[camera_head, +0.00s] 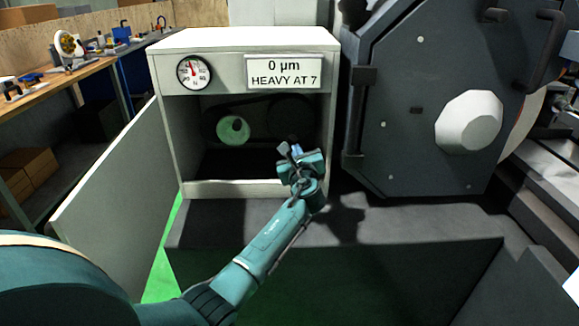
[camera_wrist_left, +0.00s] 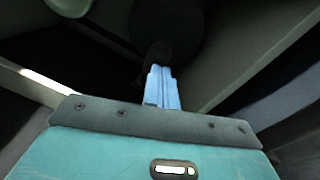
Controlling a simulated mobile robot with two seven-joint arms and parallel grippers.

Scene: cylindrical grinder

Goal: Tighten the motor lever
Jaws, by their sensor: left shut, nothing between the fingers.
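The open cabinet (camera_head: 324,150) has a dark interior with a green-faced pulley (camera_head: 233,130) on the left and a dark round wheel on the right. The wheel (camera_wrist_left: 168,22) also shows ahead of the fingers in the left wrist view. My left gripper (camera_head: 291,150) is at the cabinet opening, in front of its lower right part. Its fingers (camera_wrist_left: 160,75) are shut and empty, pointing in toward the wheel. A small dark form lies at the fingertips; I cannot tell whether it is the motor lever or whether they touch. My right gripper is out of view.
The cabinet door (camera_head: 105,190) hangs open at the left. A large dark machine housing (camera_head: 410,130) stands close on the right. A gauge (camera_head: 194,72) and a sign (camera_head: 285,73) reading "0 µm HEAVY AT 7" are above the opening. A workbench (camera_head: 50,85) is far left.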

